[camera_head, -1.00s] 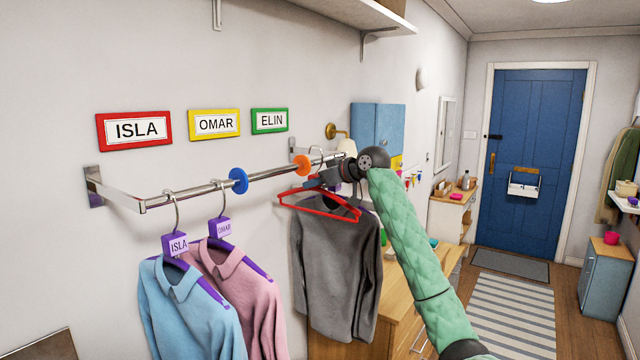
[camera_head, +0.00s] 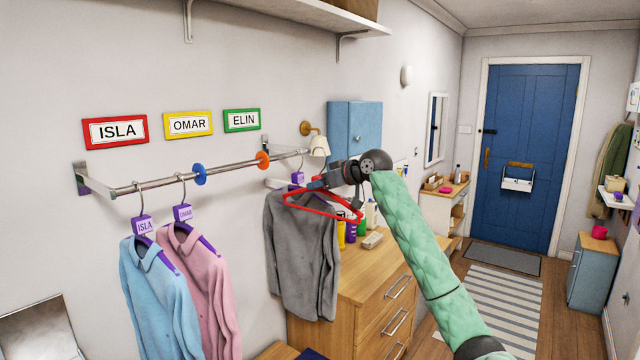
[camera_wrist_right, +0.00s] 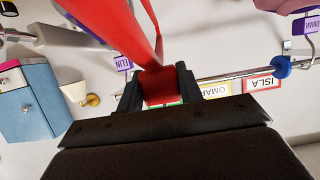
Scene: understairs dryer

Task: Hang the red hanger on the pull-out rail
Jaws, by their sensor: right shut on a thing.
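The red hanger (camera_head: 327,210) is held in my right gripper (camera_head: 316,184), which is shut on it; it also fills the gap between the fingers in the right wrist view (camera_wrist_right: 158,82). The hanger is empty and shows in front of the grey garment in the head view. Its hook is not clear to see. The pull-out rail (camera_head: 225,174) runs along the wall, with its far end just above and left of my gripper. I cannot tell whether the hanger touches the rail. My left gripper is not in view.
A blue shirt (camera_head: 160,290) and a pink shirt (camera_head: 200,280) hang at the rail's near end. A grey garment (camera_head: 300,255) hangs at the far end. Blue (camera_head: 200,174) and orange (camera_head: 263,160) discs divide the rail. A wooden dresser (camera_head: 365,270) stands below my right arm.

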